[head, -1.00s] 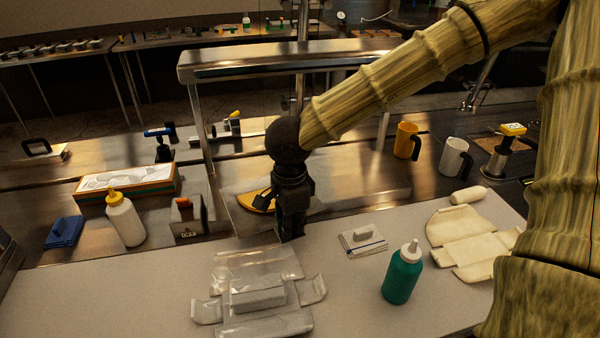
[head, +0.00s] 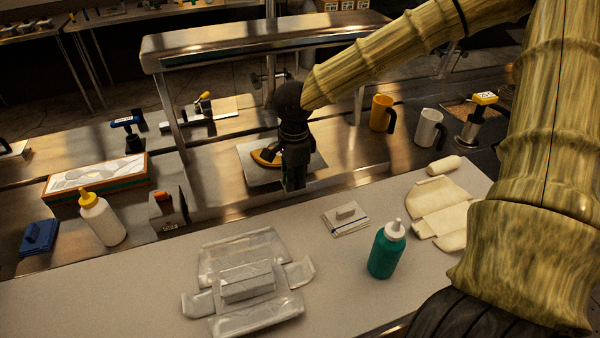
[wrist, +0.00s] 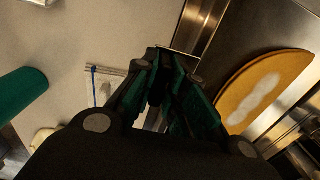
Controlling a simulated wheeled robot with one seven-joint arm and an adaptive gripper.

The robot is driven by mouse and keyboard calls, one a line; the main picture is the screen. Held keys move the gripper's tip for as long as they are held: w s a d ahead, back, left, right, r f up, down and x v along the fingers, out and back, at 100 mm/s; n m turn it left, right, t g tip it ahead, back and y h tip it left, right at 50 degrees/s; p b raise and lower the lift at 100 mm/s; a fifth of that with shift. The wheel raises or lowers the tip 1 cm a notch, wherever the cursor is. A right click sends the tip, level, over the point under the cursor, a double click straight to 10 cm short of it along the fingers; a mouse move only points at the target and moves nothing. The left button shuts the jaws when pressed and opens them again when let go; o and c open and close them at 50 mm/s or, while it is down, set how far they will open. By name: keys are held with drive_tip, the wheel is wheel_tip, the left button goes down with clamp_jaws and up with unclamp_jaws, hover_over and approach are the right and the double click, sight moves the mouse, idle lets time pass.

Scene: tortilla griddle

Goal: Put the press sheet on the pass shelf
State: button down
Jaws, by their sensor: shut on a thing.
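My gripper (head: 295,187) points down over the front edge of the steel station, beneath and in front of the pass shelf (head: 250,38), a raised steel shelf on posts. The yellow piece also shows in the wrist view (wrist: 262,90), right of the fingers. I cannot tell which sheet is the press sheet.
A white pad with a grip (head: 345,222) and a green bottle (head: 386,252) stand on the pale counter. Yellow (head: 381,113) and white (head: 428,128) mugs stand behind. The shelf top looks clear.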

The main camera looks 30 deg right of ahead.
drive_tip(key=shift+w+d+f+p, duration=0.1)
drive_tip(key=shift+w+d+p, duration=0.15)
drive_tip(key=shift+w+d, duration=0.55)
drive_tip(key=shift+w+d+p, duration=0.25)
drive_tip(key=shift+w+d, duration=0.3)
drive_tip(key=shift+d, duration=0.3)
drive_tip(key=shift+d+f, duration=0.1)
drive_tip(key=shift+f, duration=0.15)
drive_tip(key=shift+f+p, duration=0.55)
drive_tip(key=shift+f, duration=1.05)
drive_tip(key=c, duration=1.5)
unclamp_jaws()
drive_tip(key=shift+f, duration=0.1)
drive_tip(key=shift+o, duration=0.2)
wheel_tip(320, 180, up, 12)
drive_tip(key=b, duration=0.1)
drive_tip(key=shift+s+b, duration=0.15)
drive_tip(key=shift+b, duration=0.25)
